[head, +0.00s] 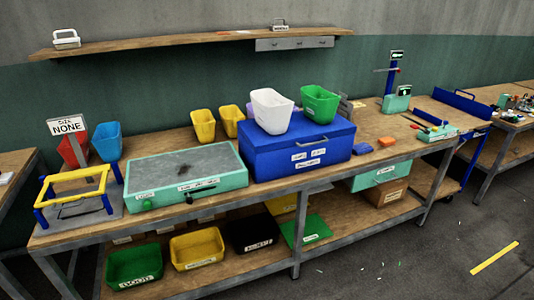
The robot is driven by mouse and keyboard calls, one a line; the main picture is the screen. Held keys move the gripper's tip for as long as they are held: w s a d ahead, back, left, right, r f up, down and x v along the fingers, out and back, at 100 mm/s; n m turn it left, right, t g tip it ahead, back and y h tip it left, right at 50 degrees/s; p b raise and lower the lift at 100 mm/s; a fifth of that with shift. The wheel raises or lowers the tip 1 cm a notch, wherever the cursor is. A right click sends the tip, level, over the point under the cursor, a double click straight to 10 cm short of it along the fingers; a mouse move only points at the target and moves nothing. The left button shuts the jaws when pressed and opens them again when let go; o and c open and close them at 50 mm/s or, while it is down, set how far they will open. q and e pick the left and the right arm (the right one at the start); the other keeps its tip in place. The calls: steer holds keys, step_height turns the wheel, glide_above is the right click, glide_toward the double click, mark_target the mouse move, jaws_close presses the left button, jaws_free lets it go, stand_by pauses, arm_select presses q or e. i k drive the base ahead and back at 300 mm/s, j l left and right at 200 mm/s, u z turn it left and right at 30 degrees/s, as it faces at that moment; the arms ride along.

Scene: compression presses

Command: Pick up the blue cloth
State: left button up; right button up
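The workbench (290,186) holds the big blue box (262,158) with white and green bins on top. A green-grey case (155,172) stands to its left. An orange block (387,140) lies near the blue piece. Bare wood surrounds them.

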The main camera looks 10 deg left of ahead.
mark_target(362, 148)
steer(key=i+l+u, duration=0.2)
steer(key=i+l, duration=0.65)
